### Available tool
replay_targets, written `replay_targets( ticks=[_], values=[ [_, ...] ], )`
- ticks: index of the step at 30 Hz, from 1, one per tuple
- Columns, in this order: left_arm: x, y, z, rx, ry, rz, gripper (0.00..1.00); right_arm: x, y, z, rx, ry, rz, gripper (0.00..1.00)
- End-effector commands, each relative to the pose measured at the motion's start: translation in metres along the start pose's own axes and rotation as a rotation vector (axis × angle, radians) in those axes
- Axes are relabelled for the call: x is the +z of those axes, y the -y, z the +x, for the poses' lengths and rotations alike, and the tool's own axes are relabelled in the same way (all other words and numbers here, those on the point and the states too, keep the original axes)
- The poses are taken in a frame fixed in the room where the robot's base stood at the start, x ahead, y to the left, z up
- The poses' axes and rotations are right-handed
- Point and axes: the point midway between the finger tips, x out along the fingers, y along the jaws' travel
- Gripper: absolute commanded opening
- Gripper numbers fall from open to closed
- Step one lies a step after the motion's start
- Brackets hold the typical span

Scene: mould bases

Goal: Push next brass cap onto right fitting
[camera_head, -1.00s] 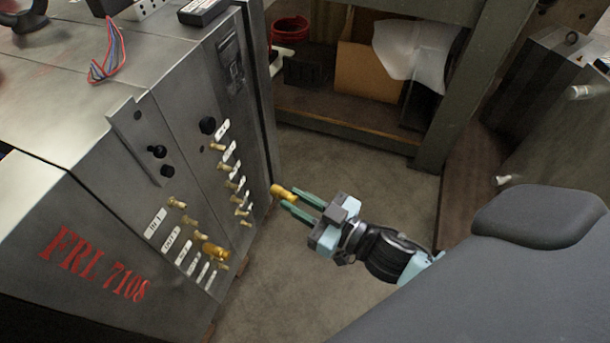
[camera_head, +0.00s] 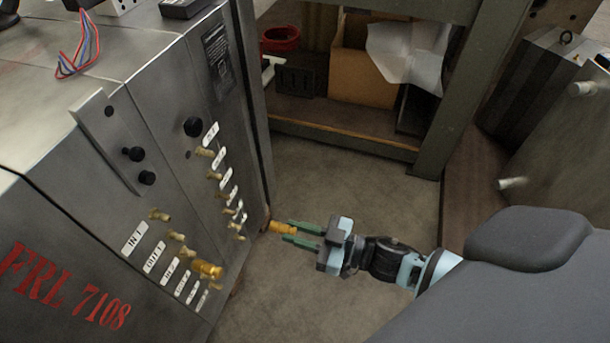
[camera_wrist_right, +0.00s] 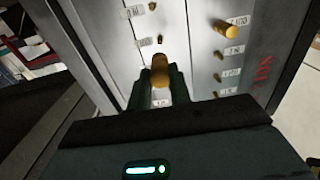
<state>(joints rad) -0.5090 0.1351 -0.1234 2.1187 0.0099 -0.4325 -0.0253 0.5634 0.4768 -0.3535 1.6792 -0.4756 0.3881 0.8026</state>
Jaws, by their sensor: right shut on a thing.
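My right gripper (camera_head: 302,234) is shut on a brass cap (camera_head: 281,228) that sticks out past its green fingertips. In the head view the cap points left toward the steel mould base (camera_head: 225,105), apart from its face. In the right wrist view the cap (camera_wrist_right: 160,70) sits between the fingers, with the fitting panel behind it. Small brass fittings stand in two labelled rows: a left row (camera_head: 160,215) and a right row (camera_head: 205,152). A larger brass cap (camera_head: 207,269) sits on a fitting in the left row; it also shows in the wrist view (camera_wrist_right: 222,27). My left gripper is out of view.
A wooden shelf with a red ring (camera_head: 280,38) and a cardboard box (camera_head: 362,75) stands behind. The floor (camera_head: 340,180) around my gripper is clear.

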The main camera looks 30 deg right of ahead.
Motion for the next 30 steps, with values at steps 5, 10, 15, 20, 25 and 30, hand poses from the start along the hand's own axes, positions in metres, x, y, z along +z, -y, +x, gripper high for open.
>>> replay_targets(
  ticks=[5,10,15,20,25,30],
  values=[
    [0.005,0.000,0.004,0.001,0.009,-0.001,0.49,0.000,0.000,0.017,0.000,-0.002,0.001,0.00],
    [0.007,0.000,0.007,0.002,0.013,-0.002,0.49,0.001,0.000,0.031,0.000,-0.001,0.000,0.00],
    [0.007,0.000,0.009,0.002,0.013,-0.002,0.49,-0.001,0.000,0.045,0.001,-0.001,0.001,0.00],
    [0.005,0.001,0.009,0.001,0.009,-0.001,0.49,-0.001,0.000,0.058,0.000,-0.002,-0.001,0.00],
    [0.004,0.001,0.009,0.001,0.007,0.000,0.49,-0.001,0.000,0.068,0.000,-0.001,0.001,0.00],
    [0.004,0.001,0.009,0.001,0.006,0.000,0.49,-0.001,0.000,0.073,0.001,-0.001,0.001,0.00]
  ],
)
